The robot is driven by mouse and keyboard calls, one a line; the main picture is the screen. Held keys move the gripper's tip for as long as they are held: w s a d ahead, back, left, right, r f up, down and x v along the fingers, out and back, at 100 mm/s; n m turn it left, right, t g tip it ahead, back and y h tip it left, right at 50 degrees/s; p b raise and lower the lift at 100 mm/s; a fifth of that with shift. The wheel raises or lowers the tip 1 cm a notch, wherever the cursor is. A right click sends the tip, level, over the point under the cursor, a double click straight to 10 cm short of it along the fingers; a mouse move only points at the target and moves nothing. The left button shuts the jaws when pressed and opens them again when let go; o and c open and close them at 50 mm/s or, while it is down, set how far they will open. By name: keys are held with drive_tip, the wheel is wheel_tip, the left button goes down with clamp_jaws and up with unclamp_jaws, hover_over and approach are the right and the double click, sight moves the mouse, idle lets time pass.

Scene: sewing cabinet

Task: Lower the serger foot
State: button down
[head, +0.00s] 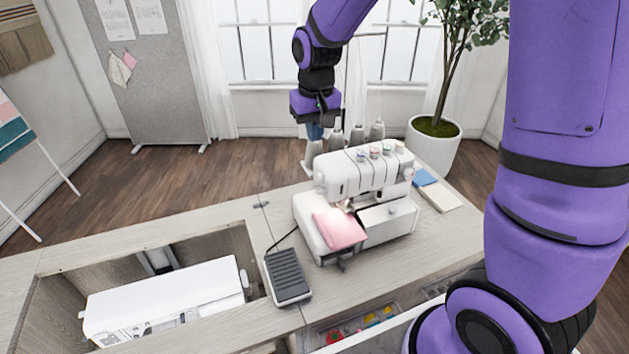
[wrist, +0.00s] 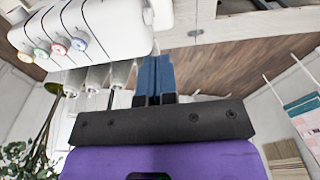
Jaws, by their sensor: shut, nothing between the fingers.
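A white serger (head: 362,190) stands on the cabinet top, with a pink cloth (head: 338,229) at its front left. The presser foot area (head: 347,206) is small in the head view, and I cannot tell whether the foot is up or down. My gripper (head: 314,131) is above and behind the serger's left end, apart from it, pointing down. Its blue fingers are shut and empty in the wrist view (wrist: 153,78). The serger's body (wrist: 85,30) with its coloured dials fills the upper left of the wrist view. The foot is hidden there.
Thread cones (head: 357,135) stand behind the serger. A foot pedal (head: 287,276) lies to its left on the cabinet top (head: 232,217). A white sewing machine (head: 165,300) sits in the recessed well. A drawer with colourful items (head: 357,325) is open in front. A potted plant (head: 435,140) stands behind right.

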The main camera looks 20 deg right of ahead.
hover_over(319, 190)
drive_tip(key=w, duration=0.1)
wheel_tip(319, 190, down, 10)
drive_tip(key=f, duration=0.1)
drive_tip(key=shift+s+a+f, duration=0.45)
drive_tip(key=shift+s+f, duration=0.05)
drive_tip(key=shift+f, duration=0.15)
drive_tip(key=shift+s+f, duration=0.35)
drive_tip(key=shift+f, duration=0.25)
